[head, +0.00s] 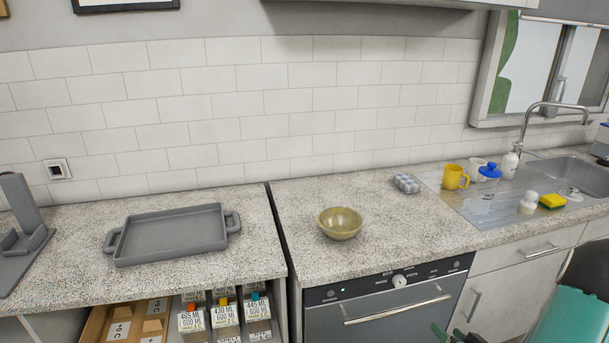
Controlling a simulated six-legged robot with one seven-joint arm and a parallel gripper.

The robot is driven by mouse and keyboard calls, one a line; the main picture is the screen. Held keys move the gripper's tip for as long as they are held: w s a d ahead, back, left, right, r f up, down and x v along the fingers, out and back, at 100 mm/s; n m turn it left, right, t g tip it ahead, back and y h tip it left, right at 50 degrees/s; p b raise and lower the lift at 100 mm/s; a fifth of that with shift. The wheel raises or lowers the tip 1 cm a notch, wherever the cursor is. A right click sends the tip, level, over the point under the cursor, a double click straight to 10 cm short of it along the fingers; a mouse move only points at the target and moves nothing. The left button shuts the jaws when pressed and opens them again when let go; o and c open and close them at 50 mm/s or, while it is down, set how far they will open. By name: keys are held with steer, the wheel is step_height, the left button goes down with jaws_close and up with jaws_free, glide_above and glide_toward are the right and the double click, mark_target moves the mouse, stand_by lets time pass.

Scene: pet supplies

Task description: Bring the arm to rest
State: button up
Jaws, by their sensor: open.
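My gripper cannot be made out in the head view. A teal and black part, likely a link of my arm, shows at the lower right corner, in front of the lower cabinets. A small dark green shape at the bottom edge, left of it, is too cut off to identify. A yellowish bowl (340,223) stands upright on the right speckled counter (300,197). A grey two-handled tray (172,233) lies on the left counter (75,215); it looks empty.
A yellow mug (454,177), a blue-lidded jar (489,172), a soap bottle (509,163) and a yellow sponge (552,201) stand by the sink (580,178). A grey egg-carton-like item (406,183) sits near them. Cartons (225,316) stand below the left counter. Counter around the bowl is clear.

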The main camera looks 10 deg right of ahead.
steer(key=w+a+r+n+g+h, duration=0.1)
steer(key=w+a+r+g+h, duration=0.15)
steer(key=a+r, duration=0.45)
steer(key=w+a+r+n+g+h, duration=0.2)
steer(key=w+a+r, duration=0.1)
steer(key=r, duration=0.8)
steer(key=s+a+r+n+g+y, duration=0.1)
steer(key=s+a+r, duration=0.3)
steer(key=s+a, duration=0.4)
steer(key=s+a+r+n+g+y, duration=0.1)
steer(key=s+a+r+g+y, duration=0.2)
steer(key=s+a, duration=0.5)
steer(key=a+r+y, duration=0.1)
steer(key=a+r, duration=0.1)
steer(key=a, duration=0.4)
steer(key=shift+s+a+n, duration=0.15)
steer(key=shift+a+n, duration=0.15)
steer(key=shift+a, duration=0.1)
steer(key=shift+d, duration=0.25)
